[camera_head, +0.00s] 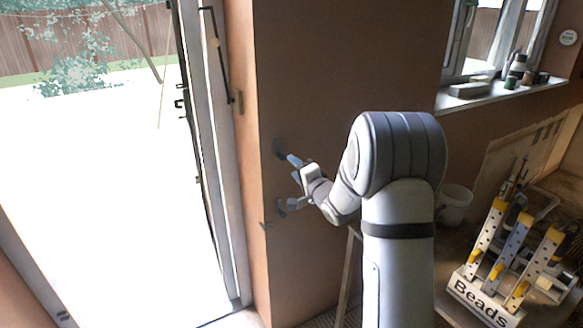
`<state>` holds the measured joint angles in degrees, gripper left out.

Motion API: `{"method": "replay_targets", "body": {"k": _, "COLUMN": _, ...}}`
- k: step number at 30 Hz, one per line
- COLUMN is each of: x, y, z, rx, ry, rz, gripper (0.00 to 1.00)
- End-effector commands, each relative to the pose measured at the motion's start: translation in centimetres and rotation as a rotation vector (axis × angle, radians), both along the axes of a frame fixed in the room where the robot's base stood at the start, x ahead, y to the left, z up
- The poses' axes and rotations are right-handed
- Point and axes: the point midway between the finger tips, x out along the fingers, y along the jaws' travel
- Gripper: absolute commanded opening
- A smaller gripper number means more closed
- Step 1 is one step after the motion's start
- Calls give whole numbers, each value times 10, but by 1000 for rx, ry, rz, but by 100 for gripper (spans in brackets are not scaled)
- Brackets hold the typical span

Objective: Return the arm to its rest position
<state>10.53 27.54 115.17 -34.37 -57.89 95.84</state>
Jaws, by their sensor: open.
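My arm stands in the middle of the head view, its large grey and white links nearest the camera. My gripper (287,181) is at the far end of the arm, pointing left toward the brown plaster wall beside the door frame. Its two fingers are spread apart and nothing shows between them.
An open doorway (110,200) with bright ground is at left. A windowsill (500,95) with small items is at upper right. A white bucket (455,205) and a rack marked "Beads" (480,302) stand at right, close to my arm.

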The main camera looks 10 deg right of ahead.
Motion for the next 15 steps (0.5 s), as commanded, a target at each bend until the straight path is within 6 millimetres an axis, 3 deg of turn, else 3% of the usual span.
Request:
{"method": "replay_targets", "body": {"k": 11, "x": -3, "y": -1, "z": 1, "rx": -8, "ry": 3, "rz": -4, "gripper": 46}}
{"method": "replay_targets", "body": {"k": 15, "x": -13, "y": -4, "z": 10, "rx": -118, "ry": 38, "rz": -55, "gripper": 46}}
